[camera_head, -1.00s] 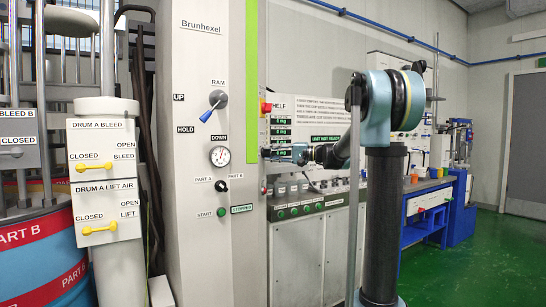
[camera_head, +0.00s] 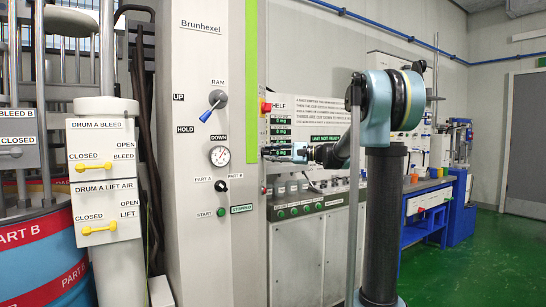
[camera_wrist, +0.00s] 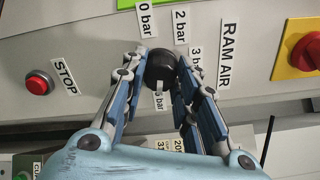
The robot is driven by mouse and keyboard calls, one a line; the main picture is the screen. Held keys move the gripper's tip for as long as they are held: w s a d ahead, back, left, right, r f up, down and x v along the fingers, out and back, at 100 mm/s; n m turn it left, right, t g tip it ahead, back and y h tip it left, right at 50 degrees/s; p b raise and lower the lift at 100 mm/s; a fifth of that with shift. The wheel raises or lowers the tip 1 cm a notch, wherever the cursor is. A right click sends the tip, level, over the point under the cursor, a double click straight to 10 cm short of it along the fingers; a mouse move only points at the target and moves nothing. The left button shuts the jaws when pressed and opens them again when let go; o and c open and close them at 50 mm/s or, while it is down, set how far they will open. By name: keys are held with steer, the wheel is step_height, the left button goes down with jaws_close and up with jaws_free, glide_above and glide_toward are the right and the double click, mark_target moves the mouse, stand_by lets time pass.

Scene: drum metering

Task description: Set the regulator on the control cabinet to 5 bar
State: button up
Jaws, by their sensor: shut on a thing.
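The regulator is a black round knob (camera_wrist: 160,70) on the grey side of the control cabinet (camera_wrist: 75,45). It sits under a RAM AIR label (camera_wrist: 230,42). Labels for 0 bar (camera_wrist: 147,18), 2 bar (camera_wrist: 181,27) and 3 bar (camera_wrist: 197,65) stand around it. Another bar label (camera_wrist: 159,99), partly covered, shows between my fingers. My gripper (camera_wrist: 164,62) is shut on the knob, one finger on each side. I cannot make out a pointer mark on the knob. In the head view my gripper (camera_head: 300,153) reaches the cabinet's right side; the knob is hidden there.
A red STOP button (camera_wrist: 38,83) and a red-and-yellow switch (camera_wrist: 305,52) flank the regulator on the same panel. On the cabinet front (camera_head: 200,100) are a blue-handled RAM lever (camera_head: 213,107) and a round gauge (camera_head: 219,155). A blue workbench (camera_head: 425,212) stands at the right.

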steer(key=shift+f, duration=0.1)
steer(key=o, duration=1.1)
steer(key=d, duration=0.4)
steer(key=s+d, duration=0.1)
steer(key=d, duration=0.2)
steer(key=s+d, duration=0.1)
steer(key=d, duration=0.3)
steer(key=shift+d, duration=0.35)
